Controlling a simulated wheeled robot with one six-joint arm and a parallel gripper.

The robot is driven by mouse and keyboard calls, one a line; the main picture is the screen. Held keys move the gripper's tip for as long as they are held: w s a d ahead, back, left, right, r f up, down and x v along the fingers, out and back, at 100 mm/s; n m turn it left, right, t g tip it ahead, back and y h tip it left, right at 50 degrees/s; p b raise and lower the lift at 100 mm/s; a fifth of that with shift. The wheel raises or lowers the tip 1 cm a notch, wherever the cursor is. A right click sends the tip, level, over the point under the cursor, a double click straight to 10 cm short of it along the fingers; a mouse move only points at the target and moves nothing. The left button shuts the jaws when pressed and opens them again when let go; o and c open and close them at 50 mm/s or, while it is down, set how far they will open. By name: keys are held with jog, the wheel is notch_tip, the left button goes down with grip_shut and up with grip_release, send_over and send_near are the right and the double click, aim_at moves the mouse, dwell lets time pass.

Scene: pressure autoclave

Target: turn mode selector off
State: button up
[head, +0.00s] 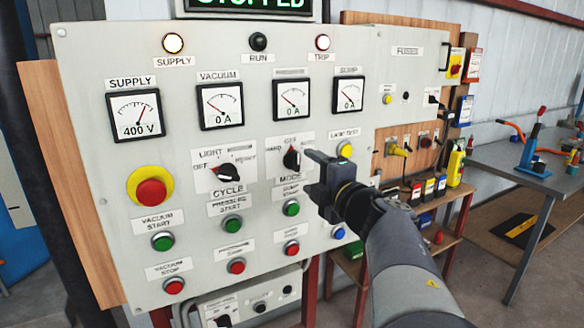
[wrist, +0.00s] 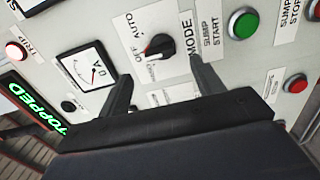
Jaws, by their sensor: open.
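The mode selector (head: 291,159) is a black rotary knob on a white plate, above the MODE label on the grey panel. The wrist view shows the knob (wrist: 160,46) with OFF and AUTO printed beside it. Its bar looks slanted, but I cannot tell for sure which position it points to. My gripper (head: 311,174) is just right of and below the knob in the head view. In the wrist view my gripper's fingers (wrist: 160,72) are spread, with the knob beyond the gap between them. No contact with the knob shows. Part of the plate is hidden by my gripper.
A LIGHT selector (head: 228,172) sits left of the knob, with a red emergency button (head: 151,191) farther left. Green and red push-buttons fill the panel below. A yellow lamp-test button (head: 345,149) is close to my gripper. A workbench (head: 525,165) stands at right.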

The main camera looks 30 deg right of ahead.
aim_at(298, 164)
jog(key=s, duration=0.4)
jog(key=shift+s+d, duration=0.1)
jog(key=shift+s, duration=0.2)
jog(key=shift+w, duration=0.1)
jog(key=w, duration=1)
jog(key=shift+w+a, duration=0.2)
jog(key=shift+w, duration=0.15)
jog(key=shift+s, duration=0.15)
